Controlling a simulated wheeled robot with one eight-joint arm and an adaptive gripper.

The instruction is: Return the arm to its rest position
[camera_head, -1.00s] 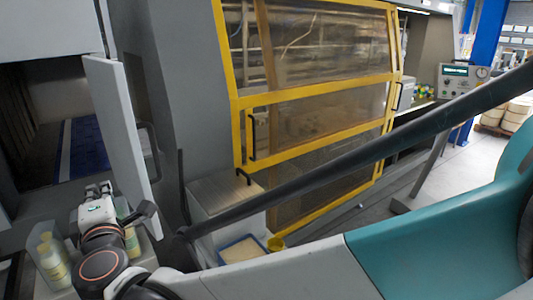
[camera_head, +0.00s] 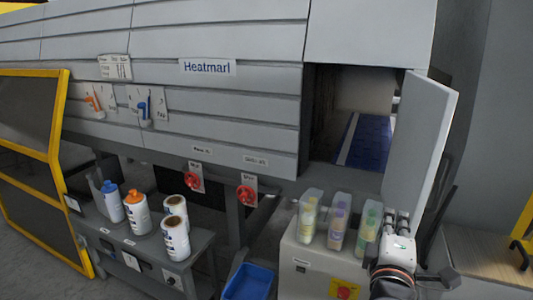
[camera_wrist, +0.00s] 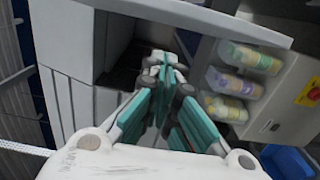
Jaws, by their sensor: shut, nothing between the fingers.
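My gripper (camera_head: 398,222) shows at the lower right of the head view, pointing up, in front of the open door of the machine. In the wrist view my gripper (camera_wrist: 165,75) has its teal fingers drawn together at the tips, with nothing between them. It is held clear of the bottles. The rest of my arm runs out of the head view at the bottom, so its full pose is hidden.
The open door (camera_head: 423,150) stands close to my gripper. Clear bins with bottles (camera_head: 338,226) stand on a grey cabinet (camera_head: 300,262) to its left. A blue bin (camera_head: 248,283) sits lower left. Bottles and rolls (camera_head: 175,238) stand on a side bench.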

